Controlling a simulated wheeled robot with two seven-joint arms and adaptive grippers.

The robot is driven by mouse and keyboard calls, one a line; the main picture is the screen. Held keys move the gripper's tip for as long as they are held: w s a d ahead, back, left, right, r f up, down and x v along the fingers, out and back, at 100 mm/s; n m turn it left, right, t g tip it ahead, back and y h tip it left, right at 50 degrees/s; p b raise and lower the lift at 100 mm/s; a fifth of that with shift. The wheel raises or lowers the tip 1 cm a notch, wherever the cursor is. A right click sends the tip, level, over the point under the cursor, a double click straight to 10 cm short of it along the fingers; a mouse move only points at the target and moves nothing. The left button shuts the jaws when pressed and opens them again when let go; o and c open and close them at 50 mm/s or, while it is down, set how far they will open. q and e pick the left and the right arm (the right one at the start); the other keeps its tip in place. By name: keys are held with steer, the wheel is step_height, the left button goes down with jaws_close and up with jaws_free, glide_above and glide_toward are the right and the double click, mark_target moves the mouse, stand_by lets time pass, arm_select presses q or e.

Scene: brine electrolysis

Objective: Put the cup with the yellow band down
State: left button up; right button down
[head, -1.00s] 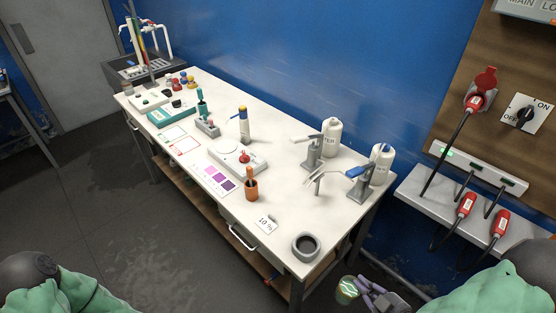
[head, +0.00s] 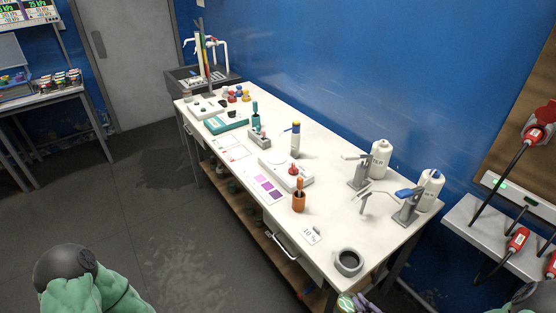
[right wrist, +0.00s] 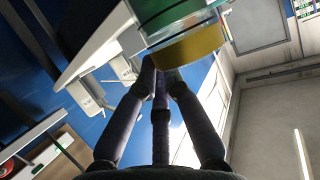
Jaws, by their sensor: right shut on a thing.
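The cup with the yellow band (right wrist: 190,47) is in my right gripper (right wrist: 162,78), whose dark fingers close on it in the right wrist view. The cup is clear, with green showing next to the yellow band. In the head view the cup (head: 346,303) shows only partly at the bottom edge, off the near right end of the white bench (head: 335,215). My right gripper (head: 369,305) is cut off there too. My left gripper is out of view.
A grey round holder (head: 348,262) stands on the bench's near corner, beside a 10 % card (head: 311,235). An orange pot (head: 299,201), a white device (head: 286,173) and bottle stands (head: 408,208) are behind. Bare bench top lies around the card.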

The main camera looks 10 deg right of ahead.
steer(key=w+a+f, duration=0.3)
steer(key=w+a, duration=0.3)
steer(key=a, duration=0.1)
steer(key=w+a+f, duration=0.3)
steer(key=w+a, duration=0.4)
steer(key=shift+f, duration=0.25)
steer(key=shift+f, duration=0.15)
steer(key=shift+w, duration=0.15)
